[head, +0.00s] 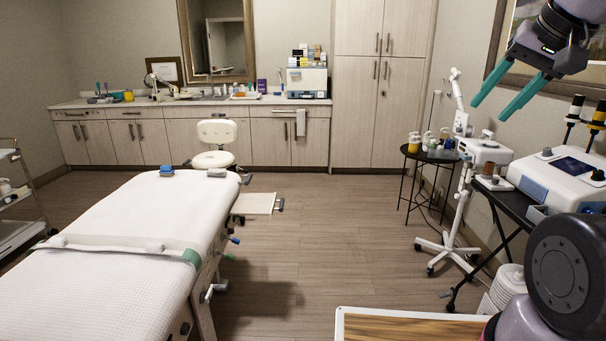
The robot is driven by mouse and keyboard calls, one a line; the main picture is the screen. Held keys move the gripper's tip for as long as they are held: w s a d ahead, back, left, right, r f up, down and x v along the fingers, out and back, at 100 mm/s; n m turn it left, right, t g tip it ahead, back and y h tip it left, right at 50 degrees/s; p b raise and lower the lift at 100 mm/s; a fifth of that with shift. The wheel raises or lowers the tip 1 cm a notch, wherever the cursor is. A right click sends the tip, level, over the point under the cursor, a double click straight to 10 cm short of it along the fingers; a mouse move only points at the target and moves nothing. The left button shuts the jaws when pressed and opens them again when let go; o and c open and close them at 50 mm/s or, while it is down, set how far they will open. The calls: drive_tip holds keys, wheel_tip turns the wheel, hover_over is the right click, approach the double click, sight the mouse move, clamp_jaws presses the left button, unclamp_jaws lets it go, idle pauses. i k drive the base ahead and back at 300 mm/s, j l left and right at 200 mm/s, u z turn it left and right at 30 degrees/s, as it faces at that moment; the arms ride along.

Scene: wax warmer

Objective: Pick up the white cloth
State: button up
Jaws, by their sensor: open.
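A pale cloth (301,122) hangs on the front of the far counter, over a cabinet handle, and looks white to light grey. A white textured cover (110,290) lies over the treatment bed, with a pale band across it. I cannot tell for certain which of these is the white cloth. My gripper (488,112) is at the upper right, high in the air, with its two teal fingers apart and nothing between them. It is far from the hanging cloth and from the bed.
A white stool (215,145) stands between bed and counter. At right are a round black side table (429,155) with bottles, a white wheeled stand (461,200), and a white device (560,180) on a black table. A wood-topped surface (410,327) is in front. The middle floor is clear.

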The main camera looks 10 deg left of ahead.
sight(211, 172)
drive_tip(key=i+u, duration=0.25)
drive_tip(key=i, duration=0.35)
drive_tip(key=i+l+u, duration=0.2)
drive_tip(key=i, duration=0.45)
drive_tip(key=i+l+u, duration=0.1)
drive_tip(key=i+u, duration=0.15)
drive_tip(key=i, duration=0.35)
drive_tip(key=i+l+u, duration=0.2)
drive_tip(key=i+u, duration=0.25)
drive_tip(key=i+l+u, duration=0.85)
drive_tip(key=i+l, duration=0.1)
drive_tip(key=l, duration=0.05)
